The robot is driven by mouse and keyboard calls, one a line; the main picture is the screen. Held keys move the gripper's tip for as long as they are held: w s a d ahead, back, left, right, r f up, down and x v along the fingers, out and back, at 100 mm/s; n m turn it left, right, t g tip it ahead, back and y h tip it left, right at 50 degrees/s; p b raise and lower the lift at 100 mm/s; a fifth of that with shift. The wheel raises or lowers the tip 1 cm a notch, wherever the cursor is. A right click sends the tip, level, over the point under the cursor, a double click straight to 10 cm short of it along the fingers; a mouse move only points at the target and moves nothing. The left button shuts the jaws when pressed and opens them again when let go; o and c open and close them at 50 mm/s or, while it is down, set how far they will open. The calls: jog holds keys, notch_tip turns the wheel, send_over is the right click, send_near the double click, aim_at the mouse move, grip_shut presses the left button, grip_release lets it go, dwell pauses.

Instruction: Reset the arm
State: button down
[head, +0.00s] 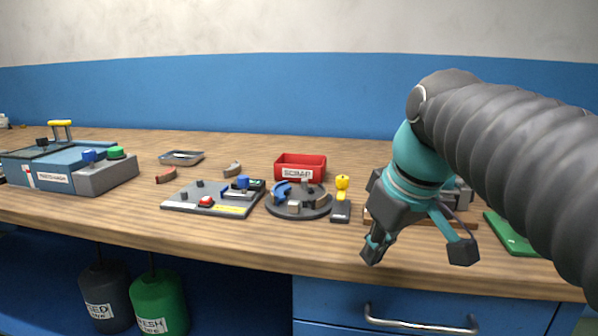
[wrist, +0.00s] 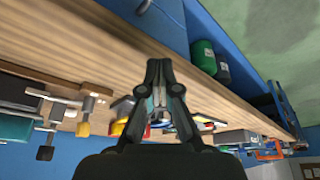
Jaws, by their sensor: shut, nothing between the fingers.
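My gripper (head: 373,250) hangs at the end of my teal and grey arm, in front of the bench's front edge at the right of the head view. In the wrist view its two dark fingers (wrist: 160,70) come together at the tips, shut, with nothing held. It touches nothing that I can make out. My arm hides part of the bench's right side, including most of a grey device (head: 459,193) behind it.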

jog(key=s+d+f+m+t+h, duration=0.1)
jog(key=s+d+f+m, duration=0.1)
jog(key=f, duration=0.6)
jog(key=s+d+f+m+t+h, duration=0.1)
jog(key=s+d+f+m, duration=0.2)
jog(key=s+f, duration=0.3)
notch_tip(320, 180, down, 3)
jog(key=shift+s+f+m, duration=0.1)
jog(key=shift+s+m, duration=0.25)
jog(key=shift+m, duration=0.35)
